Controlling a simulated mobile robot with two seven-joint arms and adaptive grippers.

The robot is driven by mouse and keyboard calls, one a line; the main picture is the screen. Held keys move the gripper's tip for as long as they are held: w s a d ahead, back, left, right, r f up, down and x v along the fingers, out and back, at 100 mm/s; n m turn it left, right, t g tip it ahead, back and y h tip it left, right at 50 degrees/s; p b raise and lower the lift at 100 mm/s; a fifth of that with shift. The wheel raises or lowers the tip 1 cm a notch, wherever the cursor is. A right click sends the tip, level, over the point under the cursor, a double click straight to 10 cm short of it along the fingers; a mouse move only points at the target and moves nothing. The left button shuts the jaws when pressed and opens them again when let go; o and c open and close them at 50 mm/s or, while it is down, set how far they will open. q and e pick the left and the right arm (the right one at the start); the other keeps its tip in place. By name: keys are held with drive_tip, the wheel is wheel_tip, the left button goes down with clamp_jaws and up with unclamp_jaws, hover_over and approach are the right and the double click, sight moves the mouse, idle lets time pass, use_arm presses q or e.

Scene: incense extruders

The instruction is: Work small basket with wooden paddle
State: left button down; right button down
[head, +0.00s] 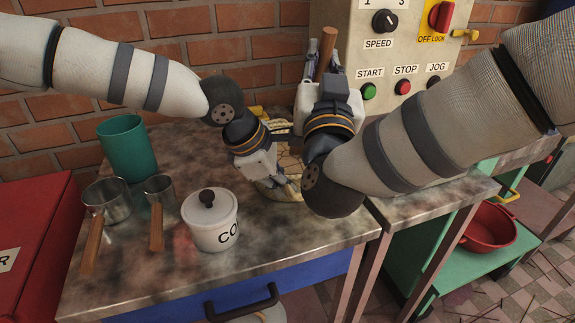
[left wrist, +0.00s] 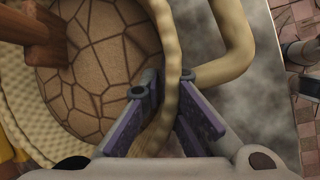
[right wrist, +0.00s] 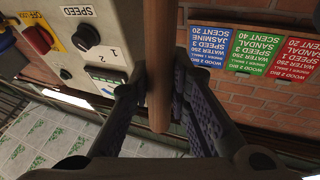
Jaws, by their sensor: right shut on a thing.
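The small woven basket (head: 262,183) stands on the worn table, mostly hidden behind my arms in the head view. In the left wrist view the basket's pale rim (left wrist: 168,40) curves around a cracked brown mass (left wrist: 105,55). My left gripper (head: 285,185) has one finger on each side of the rim; its fingertips (left wrist: 168,88) are close to it, but a firm grip is unclear. My right gripper (head: 325,75) is shut on the wooden paddle's handle (head: 327,48), also seen in the right wrist view (right wrist: 157,75). The paddle's lower end (left wrist: 40,45) meets the brown mass.
A lidded white pot (head: 210,222), a green cup (head: 127,148) and two metal scoops with wooden handles (head: 108,200) (head: 158,190) stand to the left. A control box (head: 385,65) stands behind. A red bowl (head: 488,227) sits on a green shelf. The table's front (head: 300,245) is bare.

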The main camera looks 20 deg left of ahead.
use_arm(q)
drive_tip(key=c, duration=1.7)
unclamp_jaws()
use_arm(e)
drive_tip(key=s+a+r, duration=0.1)
drive_tip(key=s+r, duration=0.2)
drive_tip(key=r, duration=0.9)
drive_tip(key=shift+s+a+r, duration=0.25)
drive_tip(key=shift+s+a, duration=0.1)
drive_tip(key=shift+a, duration=0.05)
use_arm(q)
drive_tip(key=o, duration=0.5)
drive_tip(key=shift+c, duration=0.2)
